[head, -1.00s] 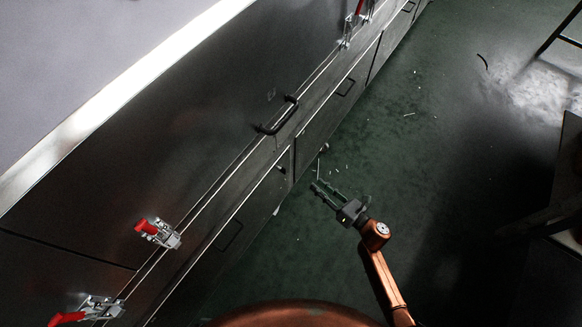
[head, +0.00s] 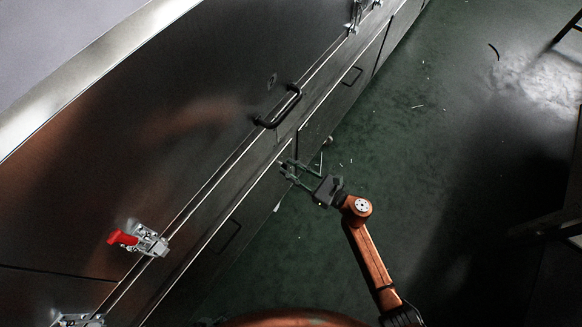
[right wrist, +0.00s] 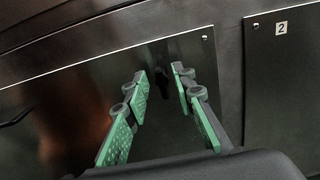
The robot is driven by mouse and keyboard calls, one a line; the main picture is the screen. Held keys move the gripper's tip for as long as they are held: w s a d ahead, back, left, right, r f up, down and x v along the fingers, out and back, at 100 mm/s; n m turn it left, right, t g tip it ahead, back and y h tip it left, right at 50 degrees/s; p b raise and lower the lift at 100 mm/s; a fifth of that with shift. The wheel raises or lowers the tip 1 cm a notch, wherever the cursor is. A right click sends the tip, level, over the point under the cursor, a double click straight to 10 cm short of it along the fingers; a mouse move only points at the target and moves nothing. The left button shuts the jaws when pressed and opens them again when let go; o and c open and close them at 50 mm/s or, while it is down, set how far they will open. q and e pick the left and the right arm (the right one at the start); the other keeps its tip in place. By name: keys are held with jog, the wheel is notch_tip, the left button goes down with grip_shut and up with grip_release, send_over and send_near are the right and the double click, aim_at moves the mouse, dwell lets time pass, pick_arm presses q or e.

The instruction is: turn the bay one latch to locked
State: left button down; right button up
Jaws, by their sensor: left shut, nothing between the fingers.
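A toggle latch with a red handle (head: 122,238) and a metal bracket (head: 150,242) sits on the dryer's front edge at lower left in the head view. Another latch (head: 80,320) is cut off by the bottom edge, and a further one (head: 355,14) is at the top. I cannot read which latch belongs to bay one. My right gripper (head: 290,172) is open and empty by the lower panels, well to the right of the red-handled latch. In the right wrist view its green-padded fingers (right wrist: 160,78) stand apart before a dark panel. My left gripper is out of view.
A black bar handle (head: 279,107) sticks out from the dryer door (head: 190,130). In the right wrist view a label "2" (right wrist: 282,29) marks the right-hand panel (right wrist: 285,90). The green floor (head: 420,120) is open, with small debris. Dark furniture stands at the right edge.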

jog(key=shift+c, duration=0.5)
grip_shut()
